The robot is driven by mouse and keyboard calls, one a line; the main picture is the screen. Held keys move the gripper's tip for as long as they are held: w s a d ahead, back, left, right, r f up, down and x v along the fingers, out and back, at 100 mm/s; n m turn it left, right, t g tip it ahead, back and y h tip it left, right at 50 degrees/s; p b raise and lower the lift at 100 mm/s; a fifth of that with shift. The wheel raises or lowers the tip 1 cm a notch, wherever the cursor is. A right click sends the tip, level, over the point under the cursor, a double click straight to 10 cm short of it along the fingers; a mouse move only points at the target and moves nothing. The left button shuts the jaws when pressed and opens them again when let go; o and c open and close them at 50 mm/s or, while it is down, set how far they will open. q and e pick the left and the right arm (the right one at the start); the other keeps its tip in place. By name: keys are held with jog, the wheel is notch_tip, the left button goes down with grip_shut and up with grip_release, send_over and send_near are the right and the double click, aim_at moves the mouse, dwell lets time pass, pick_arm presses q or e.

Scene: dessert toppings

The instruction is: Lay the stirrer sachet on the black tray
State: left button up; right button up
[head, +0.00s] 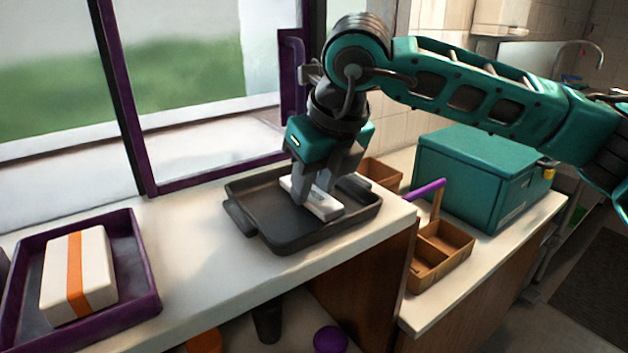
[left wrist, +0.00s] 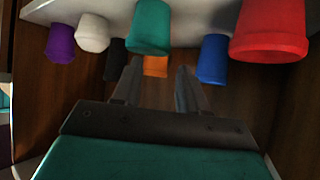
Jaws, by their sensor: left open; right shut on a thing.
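The stirrer sachet appears to be the small white flat packet (head: 325,207) between the fingers of my right gripper (head: 317,196) in the head view. My right gripper points down and is shut on it. The sachet is within the outline of the black tray (head: 268,237), close to its floor; I cannot tell whether it touches. The fingers hide part of it. The black tray lies on the white counter. My left gripper (left wrist: 158,78) shows only in the left wrist view, open and empty, facing several coloured cups.
A purple-rimmed tray (head: 146,262) holds a white block with an orange band (head: 78,270) at left. Right of the black tray are a wooden divided box (head: 446,258) and a teal box (head: 465,185). A red cup (left wrist: 270,30) and teal cup (left wrist: 150,28) are near my left gripper.

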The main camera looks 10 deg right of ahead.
jog(key=shift+f+b, duration=0.25)
jog(key=shift+b, duration=0.05)
jog(key=o, duration=1)
jog(key=shift+r, duration=0.1)
jog(key=shift+r+p, duration=0.2)
jog(key=shift+p, duration=0.1)
jog(key=v, duration=1.2)
